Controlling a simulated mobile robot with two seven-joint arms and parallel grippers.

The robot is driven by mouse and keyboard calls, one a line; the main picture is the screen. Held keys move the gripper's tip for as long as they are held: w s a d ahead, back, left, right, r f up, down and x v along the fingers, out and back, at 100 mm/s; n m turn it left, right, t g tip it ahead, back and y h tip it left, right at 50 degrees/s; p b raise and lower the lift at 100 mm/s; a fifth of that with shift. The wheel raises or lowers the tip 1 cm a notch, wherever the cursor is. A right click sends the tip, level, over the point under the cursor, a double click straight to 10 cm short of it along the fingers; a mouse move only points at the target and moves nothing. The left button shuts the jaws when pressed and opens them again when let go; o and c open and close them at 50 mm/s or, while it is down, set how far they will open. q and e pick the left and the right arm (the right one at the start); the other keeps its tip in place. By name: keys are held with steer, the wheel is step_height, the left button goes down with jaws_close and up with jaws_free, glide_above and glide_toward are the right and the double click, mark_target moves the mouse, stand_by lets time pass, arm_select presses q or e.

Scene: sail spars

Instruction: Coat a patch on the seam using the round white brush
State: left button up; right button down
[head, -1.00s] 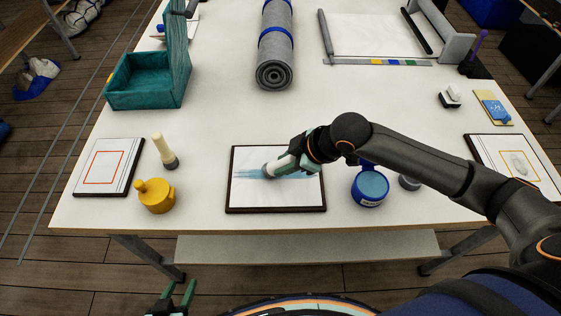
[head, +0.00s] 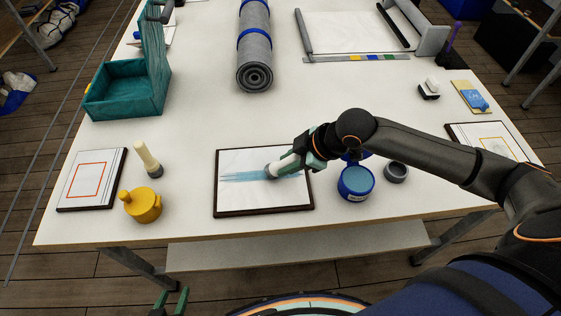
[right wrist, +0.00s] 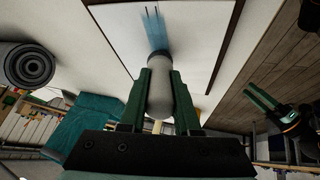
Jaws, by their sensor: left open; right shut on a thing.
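The white-handled round brush (head: 283,165) is in my right gripper (head: 292,160), which is shut on its handle. The brush lies over the middle panel (head: 255,200), a white sheet in a dark frame, with its bristle end at the right part of a streaky blue patch (head: 240,174). The right wrist view shows the brush's handle (right wrist: 160,95) between the fingers and blue streaks (right wrist: 155,30) beyond it. A blue pot (head: 355,181) of blue coating stands open, right of the panel. My left gripper (head: 172,300) is open and empty, below the table's front edge.
A yellow pot (head: 141,204) and a cream-handled brush (head: 148,158) stand left of the panel. A red-outlined panel (head: 92,180) lies at far left. A teal box (head: 125,92) and grey roll (head: 254,50) are behind. A grey cup (head: 396,172) stands beside the blue pot.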

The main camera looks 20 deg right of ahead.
steer(key=shift+s+d, duration=0.15)
steer(key=shift+d, duration=0.3)
steer(key=shift+d, duration=0.1)
steer(key=shift+s+d, duration=0.2)
steer(key=shift+d, duration=0.45)
steer(key=shift+s+d, duration=0.2)
steer(key=shift+d, duration=0.45)
steer(key=shift+s+d, duration=0.2)
steer(key=shift+d, duration=0.55)
steer(key=shift+s+d, duration=0.2)
steer(key=shift+d, duration=0.5)
steer(key=shift+w+a, duration=0.2)
steer(key=shift+a, duration=0.55)
steer(key=shift+w+a, duration=0.2)
steer(key=shift+a, duration=0.55)
steer(key=shift+w+a, duration=0.2)
steer(key=shift+a, duration=0.5)
steer(key=shift+w+a, duration=0.2)
steer(key=shift+a, duration=0.5)
